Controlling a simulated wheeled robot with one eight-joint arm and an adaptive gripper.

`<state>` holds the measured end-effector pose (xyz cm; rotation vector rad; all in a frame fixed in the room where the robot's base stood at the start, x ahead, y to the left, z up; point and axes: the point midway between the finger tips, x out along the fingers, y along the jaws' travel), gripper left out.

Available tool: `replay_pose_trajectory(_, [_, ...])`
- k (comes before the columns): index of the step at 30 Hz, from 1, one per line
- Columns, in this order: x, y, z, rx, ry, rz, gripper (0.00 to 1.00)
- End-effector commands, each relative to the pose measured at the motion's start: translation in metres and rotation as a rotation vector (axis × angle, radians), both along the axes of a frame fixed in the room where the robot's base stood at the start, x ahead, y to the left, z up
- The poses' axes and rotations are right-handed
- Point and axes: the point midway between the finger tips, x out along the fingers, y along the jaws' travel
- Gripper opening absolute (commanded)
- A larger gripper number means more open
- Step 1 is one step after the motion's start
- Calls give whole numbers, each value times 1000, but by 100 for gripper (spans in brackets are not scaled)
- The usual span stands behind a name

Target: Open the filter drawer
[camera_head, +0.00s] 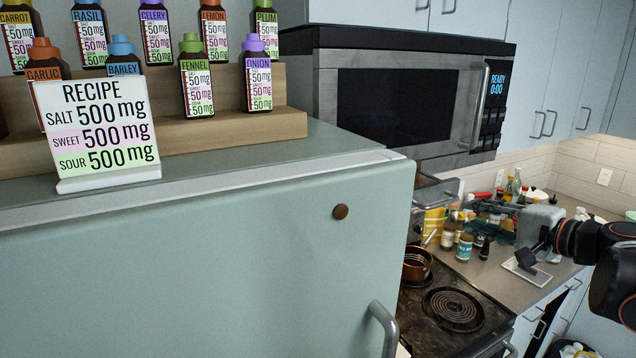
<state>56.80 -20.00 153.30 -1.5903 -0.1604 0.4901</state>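My arm reaches in from the right edge, and my gripper (522,260) is its small dark end over the right-hand counter. The gripper is too small to tell whether its fingers are apart. It overlaps in the picture a pale flat plate-like thing (538,278) on the counter and is just below a grey box-like appliance (537,222). I cannot tell whether it touches either. No filter drawer can be made out for certain; the arm and clutter partly hide that area.
A coil stove (455,309) with a copper pot (416,265) stands left of the counter, below a microwave (398,104). Several bottles (466,246) crowd the counter's back.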

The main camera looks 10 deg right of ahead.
Motion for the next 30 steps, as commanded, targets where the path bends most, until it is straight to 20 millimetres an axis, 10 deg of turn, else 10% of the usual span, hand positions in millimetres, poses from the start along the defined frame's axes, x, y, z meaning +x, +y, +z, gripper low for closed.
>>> replay_pose_trajectory(10, [-9,-30,-1,5,-2,-66,29])
replay_pose_trajectory(30, [97,9,-24,5,-3,-63,29])
